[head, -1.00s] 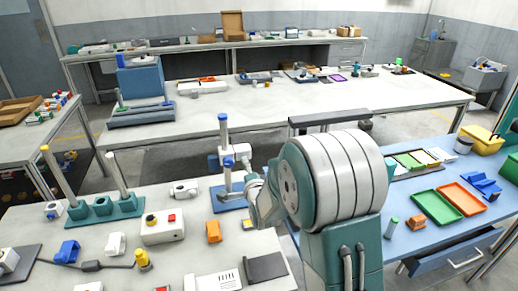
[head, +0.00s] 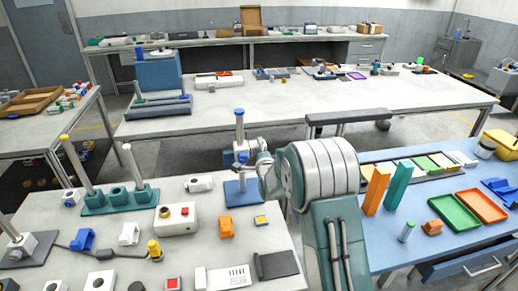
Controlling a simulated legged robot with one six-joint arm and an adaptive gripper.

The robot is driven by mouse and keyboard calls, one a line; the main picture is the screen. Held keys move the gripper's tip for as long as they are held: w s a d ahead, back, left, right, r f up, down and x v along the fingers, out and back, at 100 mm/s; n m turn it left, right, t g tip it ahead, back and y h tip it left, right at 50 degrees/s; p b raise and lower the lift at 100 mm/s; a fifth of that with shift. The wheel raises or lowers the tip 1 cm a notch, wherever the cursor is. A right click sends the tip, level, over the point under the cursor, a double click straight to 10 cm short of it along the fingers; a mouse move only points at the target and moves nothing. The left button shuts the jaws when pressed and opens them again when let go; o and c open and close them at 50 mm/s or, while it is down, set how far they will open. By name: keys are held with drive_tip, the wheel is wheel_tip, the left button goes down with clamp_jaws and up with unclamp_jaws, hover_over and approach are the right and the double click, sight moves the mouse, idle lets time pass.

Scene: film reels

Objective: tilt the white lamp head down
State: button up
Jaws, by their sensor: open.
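A post stand (head: 239,126) with a blue cap rises from a blue base (head: 242,193) at the far right of the near bench. A white head (head: 228,158) sits partway up the post, with a blue knob (head: 243,157) beside it. I take this for the lamp head; its tilt is too small to read. My gripper (head: 261,146) is partly hidden behind my arm, close to the right side of the post. It is open, its fingers small and unclear. I cannot tell whether it touches the head.
The near bench (head: 185,252) holds a control box (head: 176,219), teal stand (head: 120,200), orange block (head: 225,226) and black pad (head: 276,264). The blue table (head: 385,255) on the right carries upright orange (head: 375,190) and teal (head: 397,188) blocks. Grey floor lies beyond the bench.

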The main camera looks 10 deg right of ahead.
drive_tip(key=shift+w+a, duration=0.2)
drive_tip(key=shift+w, duration=0.1)
drive_tip(key=c, duration=1.2)
drive_tip(key=shift+o, duration=0.2)
drive_tip(key=shift+d, duration=0.1)
drive_tip(key=shift+f, duration=0.1)
